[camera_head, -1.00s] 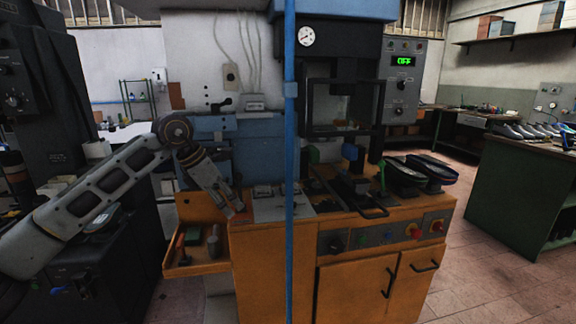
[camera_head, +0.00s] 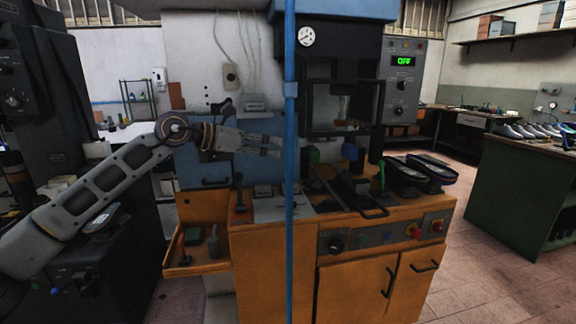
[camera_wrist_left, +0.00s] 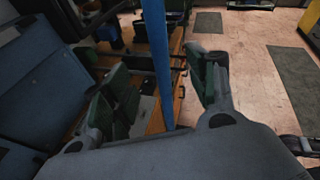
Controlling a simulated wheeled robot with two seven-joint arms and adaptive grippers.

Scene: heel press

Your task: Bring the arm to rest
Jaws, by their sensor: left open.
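My left arm comes in from the left in the head view. My left gripper (camera_head: 281,147) is raised above the orange bench (camera_head: 262,262) and points right, roughly level, toward the blue post (camera_head: 290,220). Its fingers are apart and nothing is held between them. In the left wrist view the two green-padded fingers (camera_wrist_left: 163,85) stand apart, with the blue post (camera_wrist_left: 158,50) showing between them in the picture. I cannot tell how far the post is from the fingertips. My right gripper is not in view.
The press with its dark frame (camera_head: 342,85) stands right of the post. A small lever on a red base (camera_head: 240,208) stands on the bench's left corner. An orange side tray (camera_head: 197,267) holds tools. Dark shoes (camera_head: 405,174) lie at the bench's right. Open floor lies further right.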

